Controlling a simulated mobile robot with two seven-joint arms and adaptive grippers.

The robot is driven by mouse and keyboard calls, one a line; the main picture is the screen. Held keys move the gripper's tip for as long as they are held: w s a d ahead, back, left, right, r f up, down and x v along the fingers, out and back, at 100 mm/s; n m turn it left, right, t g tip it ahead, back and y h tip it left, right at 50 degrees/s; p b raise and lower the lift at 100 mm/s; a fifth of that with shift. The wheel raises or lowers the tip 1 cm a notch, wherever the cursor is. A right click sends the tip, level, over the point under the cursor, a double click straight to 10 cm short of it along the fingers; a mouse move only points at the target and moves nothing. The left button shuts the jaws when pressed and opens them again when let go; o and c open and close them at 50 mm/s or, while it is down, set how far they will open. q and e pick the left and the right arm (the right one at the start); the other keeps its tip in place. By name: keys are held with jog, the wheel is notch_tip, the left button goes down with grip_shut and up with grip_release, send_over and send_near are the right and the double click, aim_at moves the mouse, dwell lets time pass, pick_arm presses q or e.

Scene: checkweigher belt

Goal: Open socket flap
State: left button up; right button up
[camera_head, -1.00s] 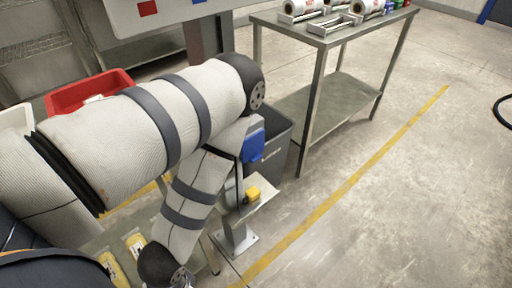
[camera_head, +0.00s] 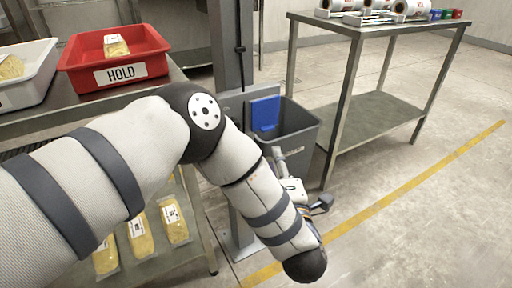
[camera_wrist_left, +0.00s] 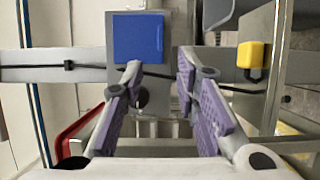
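The blue socket flap (camera_head: 265,113) is on a grey plate on the post, in front of the dark grey bin. It also shows as a blue square in the left wrist view (camera_wrist_left: 138,38), looking flat against its plate. My left gripper (camera_wrist_left: 160,75) has its two purple-padded fingers spread apart, with nothing between them. In the head view the left gripper (camera_head: 298,187) is below and right of the flap, partly hidden by my forearm. My right gripper is not in view.
A red HOLD bin (camera_head: 112,73) and a white bin (camera_head: 30,85) stand on the left table. A dark grey bin (camera_head: 296,135) is behind the post. A metal table (camera_head: 375,25) stands at the right. A yellow block (camera_wrist_left: 253,55) is right of the flap.

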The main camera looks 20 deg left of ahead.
aim_at(268, 130)
pick_arm(q)
jog(key=b+x, duration=0.1)
jog(key=x, duration=1)
jog(key=shift+w+b, duration=0.35)
jog(key=shift+b, duration=0.05)
jog(key=shift+c, duration=0.3)
grip_shut()
